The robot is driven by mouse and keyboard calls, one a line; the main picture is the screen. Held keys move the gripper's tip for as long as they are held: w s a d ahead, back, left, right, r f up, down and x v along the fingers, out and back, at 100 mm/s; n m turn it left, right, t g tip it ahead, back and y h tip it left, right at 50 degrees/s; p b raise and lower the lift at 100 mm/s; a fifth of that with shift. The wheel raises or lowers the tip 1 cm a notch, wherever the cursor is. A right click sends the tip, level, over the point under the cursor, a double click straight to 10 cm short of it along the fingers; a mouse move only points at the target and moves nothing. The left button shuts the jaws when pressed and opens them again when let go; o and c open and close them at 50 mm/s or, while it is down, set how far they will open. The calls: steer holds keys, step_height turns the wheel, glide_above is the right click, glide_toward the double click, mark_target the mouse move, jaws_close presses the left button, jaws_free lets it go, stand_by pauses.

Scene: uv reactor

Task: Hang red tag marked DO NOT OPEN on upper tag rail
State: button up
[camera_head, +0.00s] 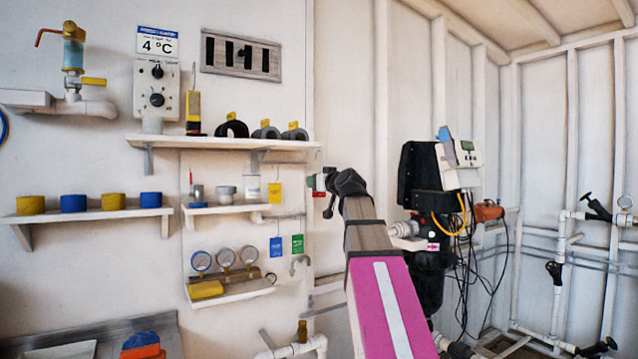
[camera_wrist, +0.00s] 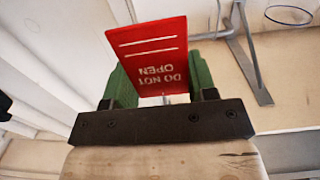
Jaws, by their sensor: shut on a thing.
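My gripper (camera_wrist: 160,78) is shut on the red tag (camera_wrist: 150,48) in the wrist view. The tag's white "DO NOT OPEN" lettering reads upside down, and its lower part sits between the green fingers. In the head view my gripper (camera_head: 322,182) is small, at the right end of the shelves, and the tag shows only as a small red patch there. A yellow tag (camera_head: 274,192) hangs on the wall left of my gripper. A blue tag (camera_head: 276,247) and a green tag (camera_head: 298,243) hang lower. The thin rails are hard to make out.
An upper shelf (camera_head: 220,142) sits just left of and above my gripper. Small shelves with jars and gauges (camera_head: 226,258) are below it. A black device with cables (camera_head: 430,200) stands to the right. The wrist view shows a grey bracket (camera_wrist: 250,55) beyond the tag.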

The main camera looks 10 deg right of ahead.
steer(key=shift+x, duration=7.85)
steer(key=shift+w, duration=0.2)
steer(key=shift+s+f, duration=0.1)
steer(key=shift+f, duration=1.3)
steer(key=o, duration=1)
steer(key=shift+s, duration=0.1)
